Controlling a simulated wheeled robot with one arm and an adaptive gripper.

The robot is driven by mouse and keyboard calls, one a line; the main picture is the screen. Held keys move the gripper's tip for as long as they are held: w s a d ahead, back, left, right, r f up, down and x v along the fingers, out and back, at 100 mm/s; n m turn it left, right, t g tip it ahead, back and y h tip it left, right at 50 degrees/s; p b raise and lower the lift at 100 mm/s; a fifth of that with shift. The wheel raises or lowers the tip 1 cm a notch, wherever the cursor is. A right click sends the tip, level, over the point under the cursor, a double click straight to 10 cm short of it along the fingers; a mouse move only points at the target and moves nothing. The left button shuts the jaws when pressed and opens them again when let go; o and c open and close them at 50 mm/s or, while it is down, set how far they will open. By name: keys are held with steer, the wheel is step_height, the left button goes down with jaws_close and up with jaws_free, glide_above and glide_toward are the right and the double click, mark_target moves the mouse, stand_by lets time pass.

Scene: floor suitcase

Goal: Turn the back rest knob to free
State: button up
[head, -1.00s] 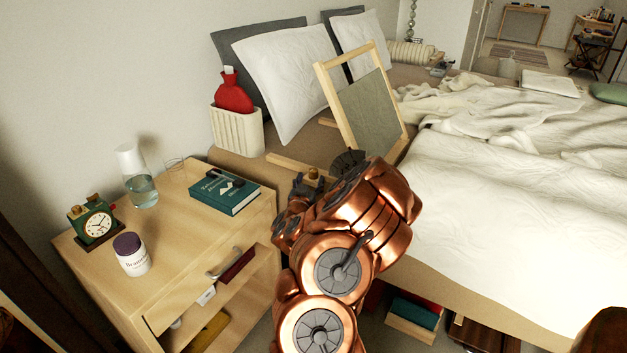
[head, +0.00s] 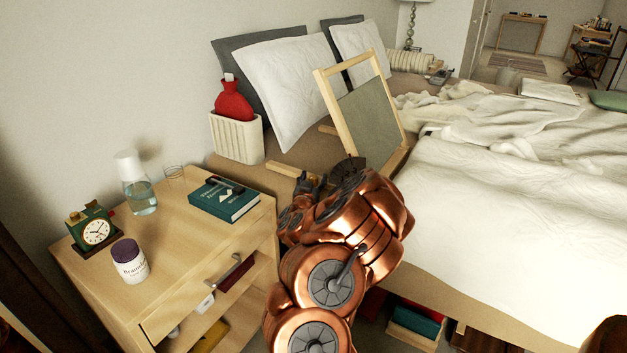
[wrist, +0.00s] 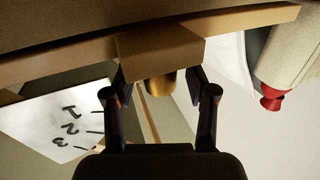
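The back rest (head: 372,125), a wooden frame with a grey panel, stands tilted on the bed beside the pillows. In the wrist view a brass back rest knob (wrist: 160,83) sticks out of a brown wooden block (wrist: 160,50) on a long wooden bar. A white card (wrist: 65,118) marked 1, 2, 3 is to the left of it. My gripper (wrist: 161,85) is open, one finger on each side of the knob with gaps showing. In the head view my gripper (head: 308,183) is at the back rest's near lower corner, mostly hidden by my arm; the knob is hard to make out there.
The nightstand (head: 165,225) at left holds a book (head: 225,203), clock, jar, carafe and glass. A cream holder (head: 237,138) with a red hot water bottle (head: 234,102) stands behind; both also show at right in the wrist view. Bedding (head: 500,210) fills the right.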

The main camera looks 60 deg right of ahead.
mark_target(314, 177)
jaws_close()
steer(key=shift+d+r+n+t+b, duration=0.1)
steer(key=shift+n+t+b, duration=0.2)
steer(key=shift+t+b, duration=0.25)
steer(key=n+t+y+b, duration=0.2)
steer(key=t, duration=0.1)
steer(key=shift+b, duration=0.4)
steer(key=shift+o, duration=0.2)
jaws_free()
step_height(314, 177, up, 10)
steer(key=shift+f, duration=0.1)
stand_by(0.6)
